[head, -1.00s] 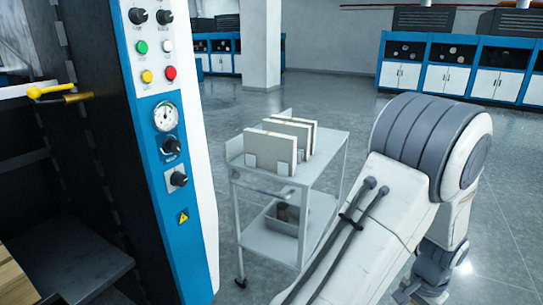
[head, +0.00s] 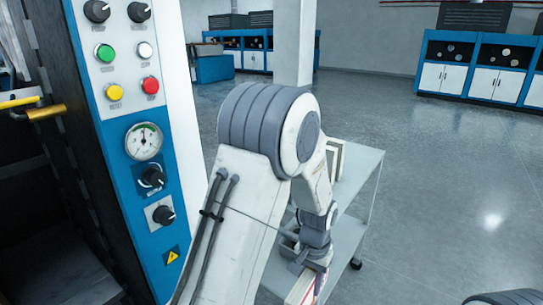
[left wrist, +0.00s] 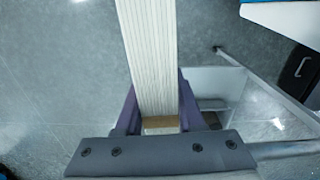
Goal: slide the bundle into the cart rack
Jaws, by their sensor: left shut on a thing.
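My left gripper (left wrist: 160,102) is shut on a bundle (left wrist: 150,55), a thick stack of pale sheets seen edge-on between the purple fingers in the left wrist view. In the head view, the bundle (head: 303,289) shows as a white and red piece below my left wrist at the bottom edge. The grey cart (head: 366,168) stands behind my left arm, which hides most of its rack. Part of a pale bundle in the rack (head: 335,158) shows beside the arm. In the left wrist view the cart (left wrist: 222,82) is right of the held bundle. My right gripper is out of view.
A tall machine with a blue control panel (head: 142,205) stands close on the left. Blue and white cabinets (head: 480,75) line the far wall, and a white pillar (head: 292,45) rises mid-room. The floor (head: 450,190) right of the cart is clear.

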